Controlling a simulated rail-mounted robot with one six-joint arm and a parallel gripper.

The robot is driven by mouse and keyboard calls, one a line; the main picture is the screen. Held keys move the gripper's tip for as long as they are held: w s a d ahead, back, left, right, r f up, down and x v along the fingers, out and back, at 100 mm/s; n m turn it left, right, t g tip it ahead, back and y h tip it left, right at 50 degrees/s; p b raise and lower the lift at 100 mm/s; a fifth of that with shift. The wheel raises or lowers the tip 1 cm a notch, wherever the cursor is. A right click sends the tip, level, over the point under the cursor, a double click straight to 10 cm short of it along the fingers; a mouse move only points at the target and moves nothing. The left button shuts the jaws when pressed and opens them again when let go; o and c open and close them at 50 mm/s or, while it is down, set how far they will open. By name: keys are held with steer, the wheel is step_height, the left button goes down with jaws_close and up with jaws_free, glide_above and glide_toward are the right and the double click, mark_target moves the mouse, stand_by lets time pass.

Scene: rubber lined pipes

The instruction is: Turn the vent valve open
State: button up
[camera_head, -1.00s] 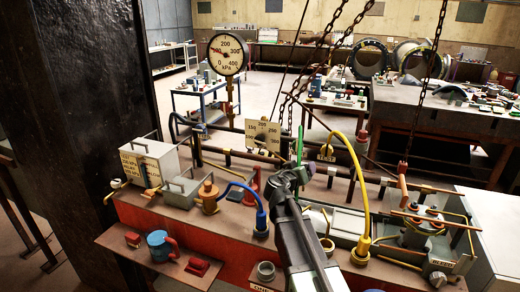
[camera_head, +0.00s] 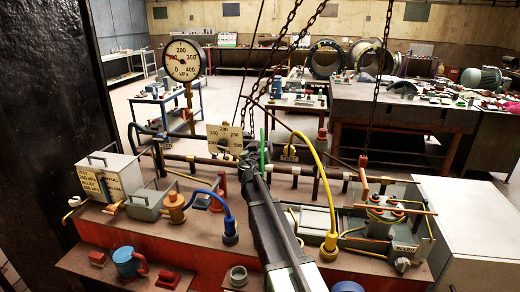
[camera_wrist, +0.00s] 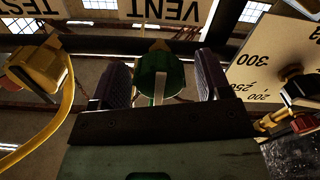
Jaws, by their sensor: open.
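The green vent valve handle (camera_wrist: 160,78) shows in the wrist view, under a hanging plate reading VENT (camera_wrist: 165,10). In the head view the green handle (camera_head: 263,150) is a thin upright strip beside the tip of my gripper (camera_head: 252,158). My gripper hides part of the valve and pipe there. Whether a finger touches the handle cannot be told.
A cream gauge plate (camera_head: 225,138) stands just left of the handle. A yellow hose (camera_head: 327,185) arches on the right and a blue hose (camera_head: 219,189) on the left. Chains (camera_head: 275,65) hang behind. A round pressure gauge (camera_head: 184,60) stands at the back left.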

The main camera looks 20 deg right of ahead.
steer(key=c, duration=0.9)
steer(key=shift+c, duration=0.2)
steer(key=shift+n, duration=0.3)
steer(key=n, duration=0.3)
steer(key=shift+n, duration=0.3)
steer(key=n, duration=0.4)
steer(key=shift+n, duration=0.3)
steer(key=n, duration=0.4)
steer(key=shift+f, duration=0.1)
steer(key=n, duration=0.5)
